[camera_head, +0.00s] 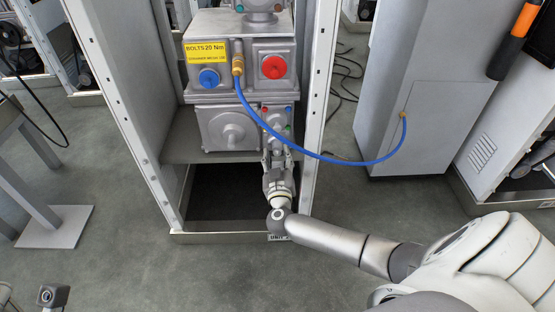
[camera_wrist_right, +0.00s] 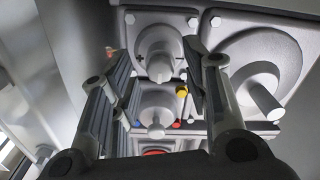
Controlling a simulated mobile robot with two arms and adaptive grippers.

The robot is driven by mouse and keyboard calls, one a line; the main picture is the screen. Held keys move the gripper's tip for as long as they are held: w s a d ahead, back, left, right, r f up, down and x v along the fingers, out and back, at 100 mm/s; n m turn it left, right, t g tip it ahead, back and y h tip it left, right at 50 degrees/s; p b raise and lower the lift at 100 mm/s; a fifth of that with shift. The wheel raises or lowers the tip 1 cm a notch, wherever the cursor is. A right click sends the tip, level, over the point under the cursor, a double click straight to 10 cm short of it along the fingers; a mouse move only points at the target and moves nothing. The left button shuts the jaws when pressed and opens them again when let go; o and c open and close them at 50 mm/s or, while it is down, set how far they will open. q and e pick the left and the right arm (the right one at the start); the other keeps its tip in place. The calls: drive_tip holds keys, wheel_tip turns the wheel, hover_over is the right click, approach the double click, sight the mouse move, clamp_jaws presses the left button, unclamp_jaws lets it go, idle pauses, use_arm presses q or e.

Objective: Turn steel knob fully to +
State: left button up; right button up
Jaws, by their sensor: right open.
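A grey panel (camera_head: 273,120) with small coloured dots sits low on the dispenser, and my right gripper (camera_head: 278,153) is in front of its lower part. The right wrist view looks upside down relative to the head view. There, two grey steel knobs, one upper (camera_wrist_right: 158,65) and one central (camera_wrist_right: 156,117), appear between the fingers of my open right gripper (camera_wrist_right: 158,62). I see no finger clearly touching either knob. A larger grey knob (camera_wrist_right: 262,98) on a round base is outside the fingers; it also shows in the head view (camera_head: 232,136).
A blue knob (camera_head: 209,77) and a red knob (camera_head: 273,67) sit higher on the housing. A blue hose (camera_head: 318,156) runs from a brass fitting to the grey cabinet (camera_head: 420,90) on the right. The frame posts (camera_head: 318,110) stand close beside my right arm.

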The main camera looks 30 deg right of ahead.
clamp_jaws()
idle(0.4)
